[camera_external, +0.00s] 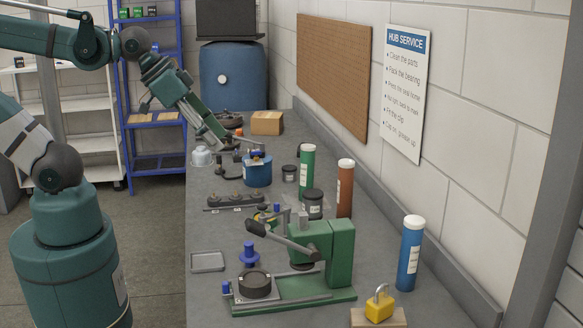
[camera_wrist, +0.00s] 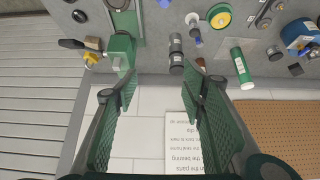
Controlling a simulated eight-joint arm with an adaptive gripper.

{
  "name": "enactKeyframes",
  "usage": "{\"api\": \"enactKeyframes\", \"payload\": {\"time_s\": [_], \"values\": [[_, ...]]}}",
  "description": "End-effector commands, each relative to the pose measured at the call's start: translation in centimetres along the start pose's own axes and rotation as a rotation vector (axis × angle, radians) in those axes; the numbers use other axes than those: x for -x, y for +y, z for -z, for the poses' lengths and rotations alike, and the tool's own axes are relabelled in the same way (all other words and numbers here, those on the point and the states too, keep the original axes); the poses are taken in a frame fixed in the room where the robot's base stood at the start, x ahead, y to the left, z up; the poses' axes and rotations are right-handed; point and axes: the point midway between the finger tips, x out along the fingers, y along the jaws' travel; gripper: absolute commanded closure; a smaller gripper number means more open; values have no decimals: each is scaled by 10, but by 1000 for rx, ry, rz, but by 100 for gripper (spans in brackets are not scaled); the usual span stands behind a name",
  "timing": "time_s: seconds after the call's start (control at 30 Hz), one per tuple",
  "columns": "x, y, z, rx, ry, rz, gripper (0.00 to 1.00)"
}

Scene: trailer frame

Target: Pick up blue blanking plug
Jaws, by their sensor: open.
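A blue plug-shaped piece (camera_external: 249,253), with a wide flange and a narrower stem, stands on the grey bench behind the round dark part of the green press; it looks like the blue blanking plug. In the wrist view a small blue piece (camera_wrist: 165,3) is cut off at the top edge; it may be the same plug. My gripper (camera_external: 222,146) is above the far part of the bench, well away from the plug. In the wrist view my gripper (camera_wrist: 160,85) has its fingers wide apart, with nothing between them.
The green press (camera_external: 325,255) stands beside the plug, its lever reaching over the bench. An empty shallow tray (camera_external: 208,262) lies left of the plug. Green, red and blue tubes (camera_external: 410,255) stand along the wall side. A blue tub (camera_external: 257,172) and a yellow padlock (camera_external: 379,305) also stand there.

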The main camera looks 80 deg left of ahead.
Motion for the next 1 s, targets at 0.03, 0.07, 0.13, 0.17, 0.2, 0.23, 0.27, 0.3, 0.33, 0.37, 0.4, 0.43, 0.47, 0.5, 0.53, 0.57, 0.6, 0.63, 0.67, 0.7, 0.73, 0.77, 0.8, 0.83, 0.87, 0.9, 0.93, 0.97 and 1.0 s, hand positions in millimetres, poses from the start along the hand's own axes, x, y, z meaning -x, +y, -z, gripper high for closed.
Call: {"api": "enactKeyframes", "payload": {"time_s": [0.03, 0.07, 0.13, 0.17, 0.2, 0.23, 0.27, 0.3, 0.33, 0.37, 0.4, 0.43, 0.47, 0.5, 0.53, 0.57, 0.6, 0.63, 0.67, 0.7, 0.73, 0.77, 0.8, 0.83, 0.87, 0.9, 0.93, 0.97, 1.0], "values": [[0, 0, 0, 0, 0, 0, 59], [0, 0, 0, 0, 0, 0, 59], [0, 0, 0, 0, 0, 0, 59], [0, 0, 0, 0, 0, 0, 63], [0, 0, 0, 0, 0, 0, 65], [0, 0, 0, 0, 0, 0, 65], [0, 0, 0, 0, 0, 0, 65], [0, 0, 0, 0, 0, 0, 65], [0, 0, 0, 0, 0, 0, 65], [0, 0, 0, 0, 0, 0, 65], [0, 0, 0, 0, 0, 0, 65], [0, 0, 0, 0, 0, 0, 65], [0, 0, 0, 0, 0, 0, 65], [0, 0, 0, -1, 0, 0, 65], [0, 0, 0, -2, -1, 0, 65], [-1, 0, 0, -5, -2, 0, 65], [-2, 0, 0, -9, -4, 0, 65], [-2, 0, 0, -13, -6, 0, 65], [-3, 0, 0, -19, -9, 0, 65], [-5, 0, 0, -28, -13, 0, 65], [-6, 0, 0, -38, -17, 0, 65], [-8, 0, 1, -48, -21, 0, 65], [-11, 0, 0, -63, -29, 0, 65], [-13, -1, 0, -78, -35, -1, 65], [-15, -1, 0, -92, -42, -1, 65], [-18, -1, 1, -114, -51, -2, 65], [-22, -1, 0, -132, -59, -3, 65], [-24, -1, 0, -150, -69, -4, 65], [-28, -1, 0, -177, -80, -6, 65]]}}
